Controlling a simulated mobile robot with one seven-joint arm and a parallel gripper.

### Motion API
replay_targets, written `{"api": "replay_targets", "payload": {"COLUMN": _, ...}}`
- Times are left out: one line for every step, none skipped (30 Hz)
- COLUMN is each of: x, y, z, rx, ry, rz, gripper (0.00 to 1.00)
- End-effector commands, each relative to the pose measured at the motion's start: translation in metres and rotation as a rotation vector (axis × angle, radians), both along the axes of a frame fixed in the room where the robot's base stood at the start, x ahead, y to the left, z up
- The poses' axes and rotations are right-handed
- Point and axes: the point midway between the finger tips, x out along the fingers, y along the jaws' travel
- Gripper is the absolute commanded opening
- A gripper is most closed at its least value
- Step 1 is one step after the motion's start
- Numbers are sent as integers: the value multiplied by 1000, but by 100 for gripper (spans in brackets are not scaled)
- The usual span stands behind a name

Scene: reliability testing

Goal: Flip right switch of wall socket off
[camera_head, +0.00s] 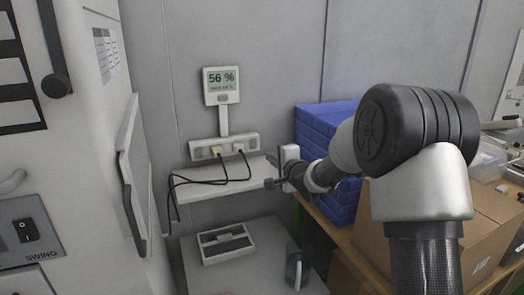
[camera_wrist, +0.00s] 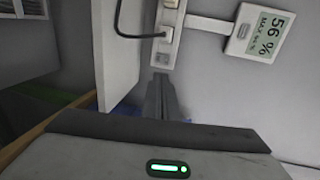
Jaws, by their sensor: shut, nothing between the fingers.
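The white wall socket (camera_head: 224,147) is a horizontal strip on the grey wall with two plugs and black cables in it. In the wrist view, the socket (camera_wrist: 165,47) appears turned on its side, its right end lowest in the picture. My gripper (camera_head: 269,183) is right of and in front of the strip in the head view. In the wrist view, the fingers of my gripper (camera_wrist: 160,78) are together, empty, with their tips by the strip's right end. Whether they touch it is unclear. The right switch is too small to read its position.
A display reading 56 % (camera_head: 221,86) is mounted above the socket. A white ledge (camera_head: 205,190) runs below it, with cables hanging over. Blue crates (camera_head: 318,125) and a cardboard box (camera_head: 385,225) stand right. A white cabinet (camera_head: 85,120) is close on the left.

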Motion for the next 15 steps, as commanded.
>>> {"api": "replay_targets", "payload": {"x": 1, "y": 1, "z": 0, "rx": 6, "ry": -1, "rz": 1, "gripper": 0}}
{"api": "replay_targets", "payload": {"x": 1, "y": 1, "z": 0, "rx": 8, "ry": -1, "rz": 2, "gripper": 0}}
{"api": "replay_targets", "payload": {"x": 1, "y": 1, "z": 0, "rx": 8, "ry": -2, "rz": 2, "gripper": 0}}
{"api": "replay_targets", "payload": {"x": 1, "y": 1, "z": 1, "rx": 8, "ry": -1, "rz": 2, "gripper": 0}}
{"api": "replay_targets", "payload": {"x": 1, "y": 1, "z": 1, "rx": 7, "ry": -1, "rz": 1, "gripper": 0}}
{"api": "replay_targets", "payload": {"x": 1, "y": 1, "z": 0, "rx": 6, "ry": -2, "rz": 1, "gripper": 0}}
{"api": "replay_targets", "payload": {"x": 1, "y": 1, "z": 0, "rx": 6, "ry": -1, "rz": 1, "gripper": 0}}
{"api": "replay_targets", "payload": {"x": 0, "y": 1, "z": 0, "rx": 6, "ry": -1, "rz": 1, "gripper": 0}}
{"api": "replay_targets", "payload": {"x": 1, "y": 1, "z": 0, "rx": 6, "ry": -1, "rz": 1, "gripper": 0}}
{"api": "replay_targets", "payload": {"x": 1, "y": 1, "z": 0, "rx": 6, "ry": -1, "rz": 1, "gripper": 0}}
{"api": "replay_targets", "payload": {"x": 2, "y": 1, "z": 0, "rx": 5, "ry": -1, "rz": 1, "gripper": 0}}
{"api": "replay_targets", "payload": {"x": 4, "y": 2, "z": -1, "rx": 5, "ry": -1, "rz": 1, "gripper": 0}}
{"api": "replay_targets", "payload": {"x": 6, "y": 3, "z": -2, "rx": 5, "ry": -1, "rz": 1, "gripper": 0}}
{"api": "replay_targets", "payload": {"x": 9, "y": 4, "z": -3, "rx": 5, "ry": -1, "rz": 1, "gripper": 0}}
{"api": "replay_targets", "payload": {"x": 14, "y": 6, "z": -4, "rx": 4, "ry": -1, "rz": 1, "gripper": 0}}
